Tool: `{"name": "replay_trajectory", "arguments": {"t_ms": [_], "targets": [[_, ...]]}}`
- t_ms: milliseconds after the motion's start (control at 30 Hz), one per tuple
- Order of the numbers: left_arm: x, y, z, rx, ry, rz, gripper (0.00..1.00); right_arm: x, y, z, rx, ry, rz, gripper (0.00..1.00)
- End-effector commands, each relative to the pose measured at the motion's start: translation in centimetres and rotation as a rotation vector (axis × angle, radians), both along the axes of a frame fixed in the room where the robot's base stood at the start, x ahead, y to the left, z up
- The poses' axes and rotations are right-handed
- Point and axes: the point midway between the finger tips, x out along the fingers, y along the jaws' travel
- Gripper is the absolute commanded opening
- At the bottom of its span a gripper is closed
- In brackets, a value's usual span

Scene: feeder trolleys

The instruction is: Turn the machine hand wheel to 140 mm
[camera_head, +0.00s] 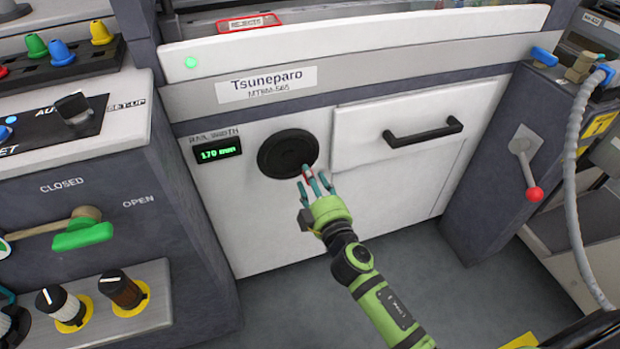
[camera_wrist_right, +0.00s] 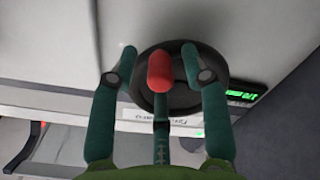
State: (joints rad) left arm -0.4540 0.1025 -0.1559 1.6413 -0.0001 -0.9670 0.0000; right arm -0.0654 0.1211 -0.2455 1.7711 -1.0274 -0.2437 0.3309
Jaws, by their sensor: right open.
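The black round hand wheel (camera_head: 284,152) sits on the machine's white front panel. It also shows in the right wrist view (camera_wrist_right: 178,100). A red knob (camera_wrist_right: 159,72), apparently the wheel's handle, stands out near the rim, at its lower right in the head view. The green display (camera_head: 218,152) left of the wheel seems to read 170 mm. My right gripper (camera_head: 315,178) is open at the wheel's lower right, its teal fingers around the red knob. Contact with the knob cannot be told.
A white drawer with a black handle (camera_head: 423,132) is right of the wheel. A red-knobbed lever (camera_head: 530,175) and a grey hose (camera_head: 571,150) are further right. A control cabinet with a green-handled switch (camera_head: 83,234) stands left. Grey floor is clear below.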

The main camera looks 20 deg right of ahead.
Motion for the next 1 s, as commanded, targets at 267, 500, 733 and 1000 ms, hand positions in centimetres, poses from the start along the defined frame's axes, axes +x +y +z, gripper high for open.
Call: {"name": "replay_trajectory", "arguments": {"t_ms": [267,500,733,1000], "targets": [[0.01,0.0,0.0,0.0,0.0,0.0,0.4,1.05,0.0,-0.06,0.0,0.001,-0.001,0.47],[0.01,0.02,-0.01,0.0,0.001,0.0,0.4,1.01,0.01,-0.06,0.0,0.001,-0.001,0.0],[0.0,0.01,-0.02,0.0,0.001,0.0,0.4,1.0,-0.01,-0.11,0.002,0.002,-0.002,0.0],[0.32,-0.08,0.23,-0.001,-0.002,0.001,0.4,0.97,0.28,-0.48,0.067,0.005,-0.004,0.0]]}}
